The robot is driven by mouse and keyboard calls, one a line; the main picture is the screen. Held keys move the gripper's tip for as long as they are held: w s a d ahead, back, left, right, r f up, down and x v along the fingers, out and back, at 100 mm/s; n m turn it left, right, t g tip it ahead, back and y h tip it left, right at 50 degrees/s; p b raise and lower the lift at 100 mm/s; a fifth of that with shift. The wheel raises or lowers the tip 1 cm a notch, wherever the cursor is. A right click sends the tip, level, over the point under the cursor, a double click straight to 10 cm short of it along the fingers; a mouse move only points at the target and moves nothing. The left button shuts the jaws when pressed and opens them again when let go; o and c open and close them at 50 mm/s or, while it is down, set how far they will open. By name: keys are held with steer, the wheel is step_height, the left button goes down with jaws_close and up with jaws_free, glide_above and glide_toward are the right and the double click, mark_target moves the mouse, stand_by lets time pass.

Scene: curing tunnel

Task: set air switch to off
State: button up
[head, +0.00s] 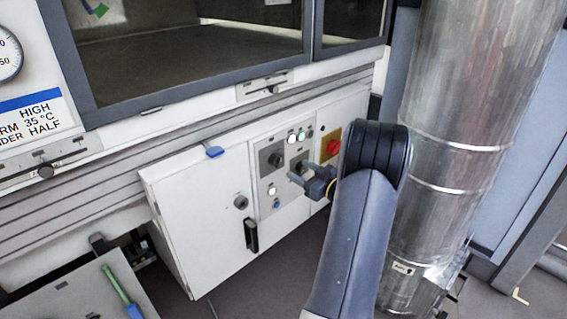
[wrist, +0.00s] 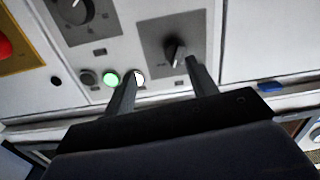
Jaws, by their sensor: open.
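A dark rotary knob (wrist: 175,52) on a grey plate lies ahead of my open gripper (wrist: 160,68) in the wrist view, between the line of the two fingers and nearer the right fingertip. I cannot tell whether that finger touches it. The knob also shows in the head view (head: 275,159), left of my gripper (head: 298,173). No label naming the air switch is readable, and its set position is unclear. A second dark knob (wrist: 75,10) is at the wrist view's upper left. My jaws hold nothing.
A green lit lamp (wrist: 111,78) and a white one (wrist: 138,77) are close to my left finger. A red knob (head: 333,147) on a yellow plate is right of the panel. A metal duct (head: 455,130) stands right of my arm. Open floor shows below the cabinet (head: 200,210).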

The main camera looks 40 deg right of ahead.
steer(key=s+d, duration=0.1)
steer(key=s, duration=0.5)
steer(key=shift+s+p, duration=0.35)
steer(key=shift+p, duration=0.1)
steer(key=shift+r, duration=0.15)
stand_by(0.4)
steer(key=s+d+p, duration=0.1)
steer(key=s+p, duration=0.1)
steer(key=s, duration=0.8)
steer(key=shift+s, duration=0.4)
steer(key=shift+w+r, duration=0.1)
steer(key=shift+r, duration=0.05)
